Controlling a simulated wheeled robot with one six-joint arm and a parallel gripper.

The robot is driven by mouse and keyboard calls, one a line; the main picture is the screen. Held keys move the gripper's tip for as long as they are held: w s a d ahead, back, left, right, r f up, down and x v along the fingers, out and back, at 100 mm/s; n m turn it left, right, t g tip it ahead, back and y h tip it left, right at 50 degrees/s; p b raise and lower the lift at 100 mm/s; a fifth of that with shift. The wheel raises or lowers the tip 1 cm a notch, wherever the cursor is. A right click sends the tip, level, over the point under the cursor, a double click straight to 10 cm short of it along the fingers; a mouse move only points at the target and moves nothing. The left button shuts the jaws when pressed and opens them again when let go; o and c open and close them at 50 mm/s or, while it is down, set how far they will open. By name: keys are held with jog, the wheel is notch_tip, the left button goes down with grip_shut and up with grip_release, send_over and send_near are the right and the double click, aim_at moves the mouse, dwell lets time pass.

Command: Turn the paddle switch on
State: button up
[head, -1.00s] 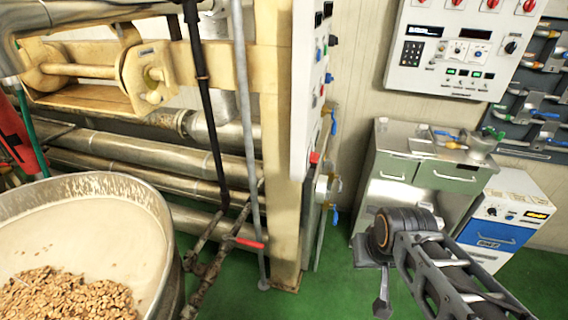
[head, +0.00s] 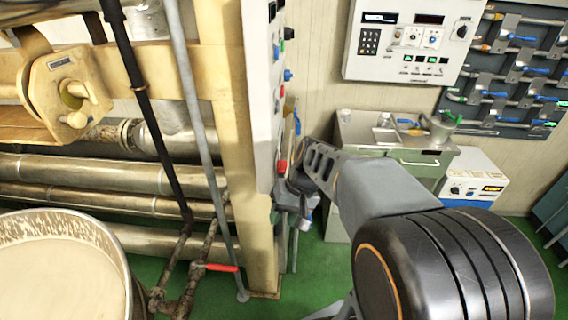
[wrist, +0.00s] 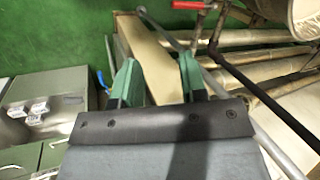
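A grey control panel (head: 262,95) is mounted on the cream post and seen nearly edge-on in the head view. Coloured knobs and buttons stick out from its right face, with a red one (head: 281,166) near the bottom. I cannot tell which of these is the paddle switch. My gripper (head: 288,196) is by the panel's lower end, partly hidden by my arm; contact cannot be told. In the wrist view, my gripper's two green fingers (wrist: 158,62) stand apart with nothing seen held between them. The panel's face is not clearly visible in the wrist view.
A wall control box (head: 405,45) hangs at the back right beside a tool rack (head: 515,75). A steel cabinet (head: 350,130) and a white-blue unit (head: 475,182) stand below. A kettle (head: 75,225) is at the lower left, pipes (head: 130,172) behind. Green floor shows between.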

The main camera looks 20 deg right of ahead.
jog(key=w+d+m+t+y, duration=0.2)
jog(key=w+d+y, duration=0.5)
jog(key=w, duration=0.1)
jog(key=m+t+y+p, duration=0.1)
jog(key=t+y, duration=0.3)
jog(key=t, duration=0.2)
send_near(283, 166)
jog(key=p+x, duration=0.1)
jog(key=x, duration=0.2)
jog(key=p+x, duration=0.1)
jog(key=x, duration=0.2)
jog(key=p+x, duration=0.1)
jog(key=x, duration=0.2)
jog(key=shift+w+d+f, duration=0.15)
jog(key=shift+w+f, duration=0.1)
jog(key=shift+f, duration=0.05)
jog(key=shift+c, duration=0.3)
grip_shut()
